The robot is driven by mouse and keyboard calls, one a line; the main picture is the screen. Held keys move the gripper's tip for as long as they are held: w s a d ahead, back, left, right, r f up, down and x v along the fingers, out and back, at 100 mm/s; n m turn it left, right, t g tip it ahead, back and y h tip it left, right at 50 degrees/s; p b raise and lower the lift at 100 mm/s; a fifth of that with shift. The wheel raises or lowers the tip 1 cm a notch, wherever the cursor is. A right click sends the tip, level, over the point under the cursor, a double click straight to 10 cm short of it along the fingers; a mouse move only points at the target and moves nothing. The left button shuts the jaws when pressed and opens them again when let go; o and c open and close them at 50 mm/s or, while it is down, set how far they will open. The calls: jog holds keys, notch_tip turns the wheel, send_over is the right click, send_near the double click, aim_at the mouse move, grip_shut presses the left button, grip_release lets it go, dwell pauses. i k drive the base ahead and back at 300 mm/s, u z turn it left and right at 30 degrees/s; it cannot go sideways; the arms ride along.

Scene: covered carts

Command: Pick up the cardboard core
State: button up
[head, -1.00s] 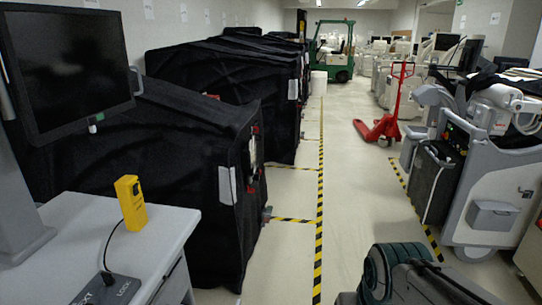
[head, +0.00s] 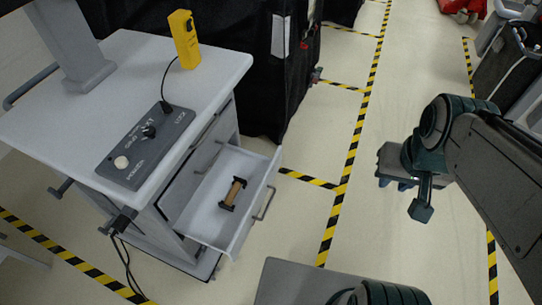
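The cardboard core (head: 234,192) is a small brown cylinder with dark ends. It lies in the open drawer (head: 262,207) of a white cart, clear of the drawer's walls. My gripper (head: 405,192) appears to be at the end of my dark arm on the right, above the floor and well apart from the drawer. Its fingers are too unclear to tell whether they are open or shut. Nothing touches the core.
The cart top (head: 130,60) holds a grey control box (head: 147,145) and a yellow handheld device (head: 185,40) on a cable. A black covered cart (head: 245,75) stands behind the drawer. Striped floor tape (head: 345,185) runs through clear floor between drawer and arm.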

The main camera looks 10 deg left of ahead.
aim_at(229, 199)
jog(key=u, duration=1.45)
jog(key=k, duration=1.2)
jog(key=u, duration=0.65)
jog(key=i, duration=1.5)
jog(key=z, duration=0.9)
jog(key=i, duration=0.3)
jog(key=z, duration=0.3)
